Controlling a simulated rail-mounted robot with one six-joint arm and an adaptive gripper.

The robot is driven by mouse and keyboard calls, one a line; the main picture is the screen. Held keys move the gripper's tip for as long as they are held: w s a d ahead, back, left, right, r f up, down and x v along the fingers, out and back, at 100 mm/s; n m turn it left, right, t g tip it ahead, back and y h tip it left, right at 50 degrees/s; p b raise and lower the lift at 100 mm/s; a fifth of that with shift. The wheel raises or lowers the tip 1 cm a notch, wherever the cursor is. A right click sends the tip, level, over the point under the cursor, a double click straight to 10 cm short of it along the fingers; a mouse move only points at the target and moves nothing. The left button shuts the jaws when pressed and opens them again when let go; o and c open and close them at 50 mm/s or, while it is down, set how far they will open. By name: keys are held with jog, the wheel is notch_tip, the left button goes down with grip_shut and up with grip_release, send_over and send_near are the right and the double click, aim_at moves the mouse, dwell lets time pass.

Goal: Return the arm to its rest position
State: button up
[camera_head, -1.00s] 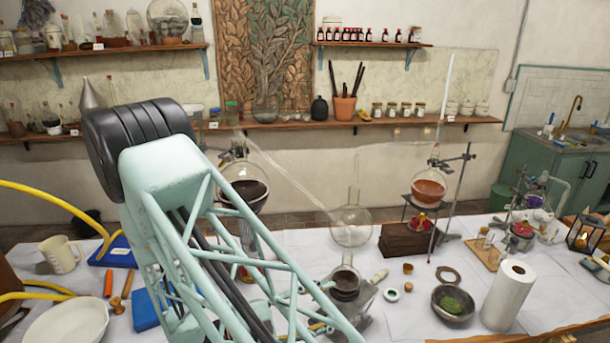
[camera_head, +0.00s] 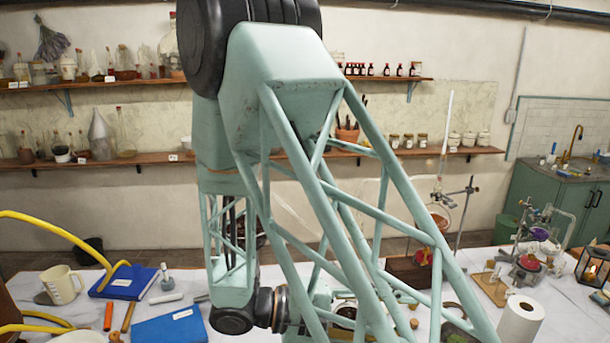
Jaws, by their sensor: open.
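My arm, a pale teal lattice (camera_head: 330,200) with black joints, fills the middle of the head view. Its upper joint (camera_head: 205,45) stands high in front of the back wall. A second lattice section hangs down from it to a dark wrist joint (camera_head: 232,318) low over the white table, right of the blue books. The parts beyond the wrist run to the right behind the lattice. My gripper's fingers cannot be made out there.
On the table's left are a cream mug (camera_head: 62,284), a blue book (camera_head: 125,282) and another blue book (camera_head: 170,327). A paper towel roll (camera_head: 520,320) and lab glassware stand right. A round-bottom flask with orange liquid (camera_head: 431,221) stands behind my arm.

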jog(key=s+d+r+m+g+y+p, duration=0.1)
jog(key=s+d+r+m+g+y, duration=0.15)
jog(key=s+d+r+m, duration=0.6)
jog(key=s+d+r+m+g+y+p, duration=0.15)
jog(key=s+d+r+m+g, duration=0.3)
jog(key=s, duration=0.65)
jog(key=s+m+t+y+b, duration=0.1)
jog(key=s+m+y+b, duration=0.15)
jog(key=s+m, duration=0.4)
jog(key=s+a+f+m+t+y+b, duration=0.25)
jog(key=a+f+m+y+b, duration=0.35)
jog(key=m, duration=0.4)
jog(key=w+a+m+t+y+b, duration=0.3)
jog(key=m+t+b, duration=0.3)
jog(key=m, duration=0.5)
jog(key=shift+w+a+f, duration=0.3)
jog(key=shift+w+a, duration=0.45)
jog(key=shift+w, duration=0.05)
